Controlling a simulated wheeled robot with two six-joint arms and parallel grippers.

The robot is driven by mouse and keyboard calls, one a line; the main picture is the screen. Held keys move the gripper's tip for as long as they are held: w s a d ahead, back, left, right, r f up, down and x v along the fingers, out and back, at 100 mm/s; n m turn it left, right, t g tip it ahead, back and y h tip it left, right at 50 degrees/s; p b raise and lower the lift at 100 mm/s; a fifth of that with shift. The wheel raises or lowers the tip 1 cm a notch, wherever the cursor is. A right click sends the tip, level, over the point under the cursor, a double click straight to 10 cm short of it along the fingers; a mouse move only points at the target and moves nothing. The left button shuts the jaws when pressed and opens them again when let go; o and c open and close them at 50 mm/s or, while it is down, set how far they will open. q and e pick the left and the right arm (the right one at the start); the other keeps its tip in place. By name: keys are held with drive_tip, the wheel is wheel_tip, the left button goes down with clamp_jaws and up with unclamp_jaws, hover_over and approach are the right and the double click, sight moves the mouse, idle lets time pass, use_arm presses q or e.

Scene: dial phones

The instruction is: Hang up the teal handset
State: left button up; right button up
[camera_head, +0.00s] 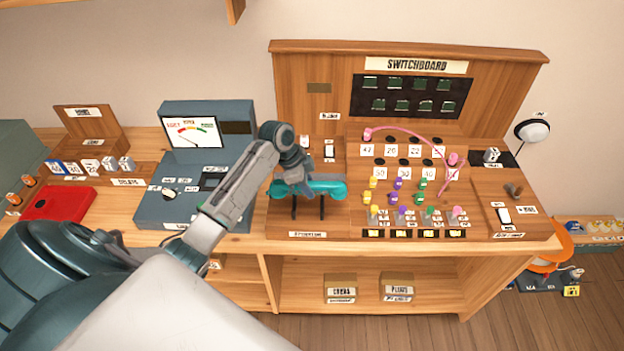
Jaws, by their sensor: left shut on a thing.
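The teal handset (326,188) lies level across a black two-pronged cradle (322,208) at the left front of the wooden switchboard (300,90). It is at the top of the prongs; I cannot tell whether it rests on them or is held just above. My left gripper (292,186) reaches in from the left and is shut on the handset near its left end. The gripper hides part of that end. My right gripper is not in view.
A pink cord (408,134) arches over the switchboard's jacks, with several coloured plugs (398,198) in front. A grey meter box (186,150) stands to the left, beside a red box (58,203). A white lamp (533,131) is at the right. The shelf below holds small boxes (341,286).

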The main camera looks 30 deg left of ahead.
use_arm(q)
drive_tip(key=shift+f+b, duration=0.55)
drive_tip(key=shift+f, duration=0.05)
wheel_tip(320, 180, down, 2)
drive_tip(key=b, duration=0.2)
drive_tip(key=shift+s+f+b, duration=0.15)
drive_tip(key=shift+f+b, duration=0.05)
drive_tip(key=shift+b, duration=0.15)
drive_tip(key=shift+f+b, duration=0.4)
drive_tip(key=shift+f, duration=0.65)
drive_tip(key=shift+r+p, duration=0.1)
drive_tip(key=shift+p, duration=0.25)
drive_tip(key=shift+p, duration=0.55)
drive_tip(key=shift+f+b, duration=0.7)
drive_tip(key=shift+f, duration=0.6)
